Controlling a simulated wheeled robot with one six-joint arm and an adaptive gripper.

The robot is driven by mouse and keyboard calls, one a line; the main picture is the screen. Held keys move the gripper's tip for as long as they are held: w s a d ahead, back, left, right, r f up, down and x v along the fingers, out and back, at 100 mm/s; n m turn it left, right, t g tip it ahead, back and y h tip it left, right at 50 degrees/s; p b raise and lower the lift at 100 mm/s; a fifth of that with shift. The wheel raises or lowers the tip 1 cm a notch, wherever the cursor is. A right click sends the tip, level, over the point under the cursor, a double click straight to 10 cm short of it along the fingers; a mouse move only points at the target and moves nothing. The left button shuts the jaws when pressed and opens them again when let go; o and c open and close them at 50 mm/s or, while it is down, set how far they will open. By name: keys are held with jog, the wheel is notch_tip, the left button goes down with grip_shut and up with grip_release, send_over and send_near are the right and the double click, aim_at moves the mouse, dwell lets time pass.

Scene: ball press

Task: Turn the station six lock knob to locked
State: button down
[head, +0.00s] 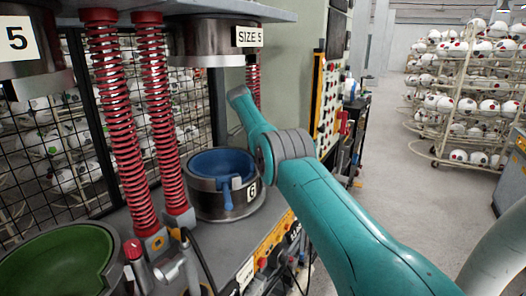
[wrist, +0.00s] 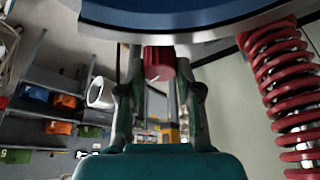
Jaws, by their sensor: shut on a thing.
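The red lock knob (wrist: 159,64) shows in the wrist view, just below the metal rim of the blue bowl. A small pale mark shows near its lower edge; I cannot tell which setting it points to. My gripper (wrist: 158,72) has a finger on each side of the knob and is shut on it. In the head view the blue bowl (head: 222,162) sits in a metal ring (head: 215,207) labelled 6. My teal arm (head: 330,205) reaches past its right side, and the gripper and this knob are not visible there.
Red springs (head: 112,120) stand left of station six, and one shows close at right in the wrist view (wrist: 285,90). A SIZE 5 press head (head: 205,40) hangs above the bowl. A green bowl (head: 60,265) and another red knob (head: 133,250) are at front left.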

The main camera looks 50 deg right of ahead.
jog(key=c, duration=0.8)
grip_release()
jog(key=shift+o, duration=0.2)
jog(key=shift+r, duration=0.1)
jog(key=shift+a+r, duration=0.1)
jog(key=shift+r, duration=0.1)
jog(key=w+a, duration=0.6)
jog(key=a, duration=0.4)
jog(key=shift+w+a+r, duration=0.2)
jog(key=shift+w+r, duration=0.05)
jog(key=shift+w, duration=0.05)
